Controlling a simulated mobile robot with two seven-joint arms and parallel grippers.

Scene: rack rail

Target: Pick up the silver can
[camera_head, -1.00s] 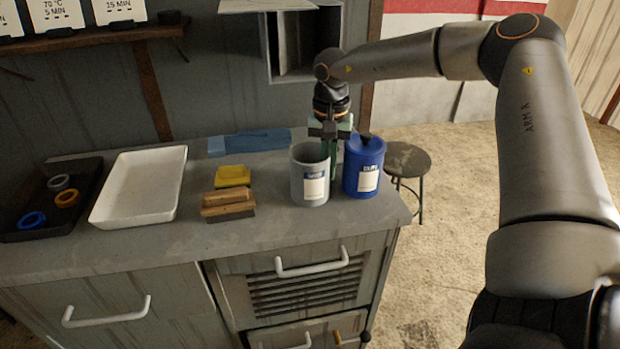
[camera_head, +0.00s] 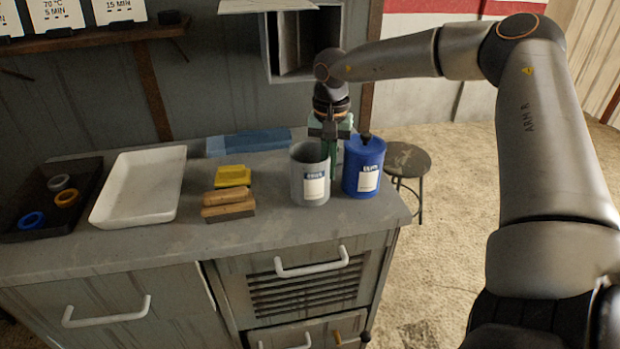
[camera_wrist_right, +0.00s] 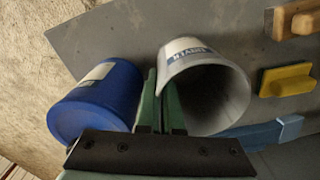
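The silver can (camera_head: 310,180), an open grey cylinder with a white and blue label, stands upright on the workbench near its right end. In the right wrist view the silver can (camera_wrist_right: 205,85) shows its open mouth. My right gripper (camera_head: 331,150) points down at the can's right rim, beside the blue can. In the right wrist view my right gripper (camera_wrist_right: 161,100) has its green fingers close together, with the can's wall seemingly between them, one finger inside the mouth and one outside. The exact contact is partly hidden. My left gripper is not in view.
A blue lidded can (camera_head: 364,168) stands close on the right. To the left are a wooden brush (camera_head: 228,206), a yellow block (camera_head: 233,175), a white tray (camera_head: 120,212) and a black tray (camera_head: 85,190) with rings. A blue flat item (camera_head: 250,142) lies behind. A stool (camera_head: 408,158) stands beyond the bench.

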